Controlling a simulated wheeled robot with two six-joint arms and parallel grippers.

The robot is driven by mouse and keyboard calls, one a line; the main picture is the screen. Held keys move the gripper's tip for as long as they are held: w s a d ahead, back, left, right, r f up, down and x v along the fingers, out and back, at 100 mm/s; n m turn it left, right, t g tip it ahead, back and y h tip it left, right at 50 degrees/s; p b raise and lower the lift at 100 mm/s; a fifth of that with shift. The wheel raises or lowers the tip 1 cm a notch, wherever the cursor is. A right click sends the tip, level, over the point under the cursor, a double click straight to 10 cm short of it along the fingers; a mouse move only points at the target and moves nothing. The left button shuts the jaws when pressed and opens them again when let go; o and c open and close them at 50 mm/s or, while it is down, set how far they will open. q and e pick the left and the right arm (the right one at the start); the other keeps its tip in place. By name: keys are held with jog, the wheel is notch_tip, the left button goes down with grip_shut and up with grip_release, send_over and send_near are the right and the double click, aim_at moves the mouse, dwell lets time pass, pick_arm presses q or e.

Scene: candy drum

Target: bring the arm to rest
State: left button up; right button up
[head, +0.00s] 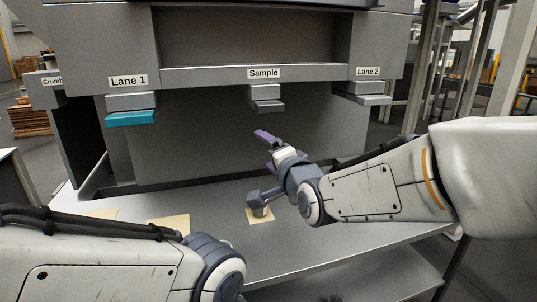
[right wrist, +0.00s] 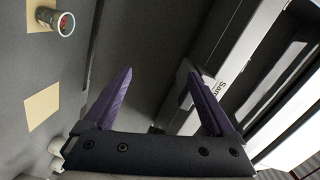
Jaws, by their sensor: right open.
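My right gripper (head: 268,142) reaches in from the right, in front of the machine and below the Sample spout (head: 266,93). In the right wrist view its two purple fingers (right wrist: 160,76) stand wide apart with nothing between them. A small cup (right wrist: 52,20) with colourful contents stands on a yellow pad (right wrist: 38,10) in the right wrist view, apart from the fingers. In the head view the cup (head: 263,212) is partly hidden behind a grey part of my right wrist. My left arm enters at the lower left, and its gripper is out of view.
The machine has a Lane 1 spout with a teal tab (head: 131,118) and a Lane 2 spout (head: 364,92). Two more yellow pads, one in the middle (head: 168,224) and one at the left (head: 100,213), lie on the grey table (head: 330,238). The table's front right is clear.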

jog(key=s+a+f+n+g, duration=0.2)
jog(key=s+f+n+g, duration=0.3)
jog(key=s+f, duration=0.35)
jog(key=s+d+f+n+g+h, duration=0.2)
jog(key=s+d+f+n+g, duration=0.15)
jog(key=s, duration=0.45)
jog(key=s+d+f+n+g+h, duration=0.1)
jog(key=s+d+f+n+g, duration=0.15)
jog(key=s+f+n, duration=0.35)
jog(key=s+d+f+n+g+h, duration=0.2)
jog(key=s+f+n+g, duration=0.15)
jog(key=s, duration=0.55)
notch_tip(320, 180, up, 15)
jog(key=s+g+p, duration=0.1)
jog(key=p, duration=1.4)
jog(key=shift+r+m, duration=0.2)
jog(key=shift+m, duration=0.1)
